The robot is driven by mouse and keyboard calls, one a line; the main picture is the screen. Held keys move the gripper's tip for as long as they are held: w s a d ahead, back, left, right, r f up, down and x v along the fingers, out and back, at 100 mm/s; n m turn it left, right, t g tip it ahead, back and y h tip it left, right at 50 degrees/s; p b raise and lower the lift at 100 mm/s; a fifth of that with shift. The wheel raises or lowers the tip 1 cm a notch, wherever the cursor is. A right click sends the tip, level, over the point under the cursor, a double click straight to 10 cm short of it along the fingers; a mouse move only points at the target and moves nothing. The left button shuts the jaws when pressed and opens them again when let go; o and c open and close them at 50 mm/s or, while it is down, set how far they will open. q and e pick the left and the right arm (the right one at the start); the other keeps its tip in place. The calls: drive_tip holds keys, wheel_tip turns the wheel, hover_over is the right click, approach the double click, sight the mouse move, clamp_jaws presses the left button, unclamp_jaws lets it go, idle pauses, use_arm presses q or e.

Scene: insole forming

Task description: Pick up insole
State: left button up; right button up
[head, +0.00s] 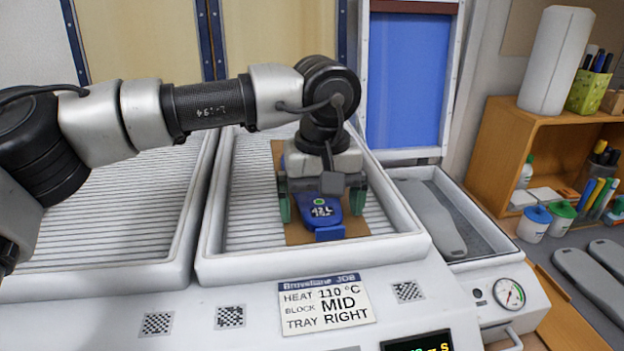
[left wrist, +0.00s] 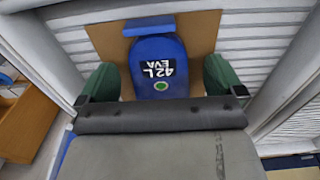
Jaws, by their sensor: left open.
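A blue insole (head: 327,222) marked 42 L with a green dot lies flat on a brown board (head: 294,234) in the middle ribbed tray (head: 300,267). In the left wrist view the insole (left wrist: 158,52) reads 42L EVA. My left gripper (head: 320,206) points down over it from behind. Its green fingers stand open on either side of the insole, apart from it in the left wrist view (left wrist: 159,80). The far part of the insole is hidden under the gripper. My right gripper is not in view.
Another ribbed tray (head: 110,283) is at the left, under my left arm. A lower tray (head: 400,172) at the right holds a grey sole shape (head: 433,222). A sign (head: 325,305) reads HEAT 110 °C, BLOCK MID, TRAY RIGHT. A wooden shelf (head: 490,145) stands at the far right.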

use_arm(q)
drive_tip(key=c, duration=1)
drive_tip(key=shift+c, duration=0.2)
drive_tip(key=shift+r, duration=0.55)
drive_tip(key=r, duration=0.2)
drive_tip(key=d+r+b, duration=0.1)
drive_tip(key=shift+w+r, duration=0.25)
drive_tip(key=shift+r, duration=0.05)
drive_tip(key=w+d+r+p, duration=0.2)
drive_tip(key=w+d+r, duration=0.3)
drive_tip(key=d, duration=0.4)
drive_tip(key=shift+w+r, duration=0.15)
drive_tip(key=shift+r, duration=0.5)
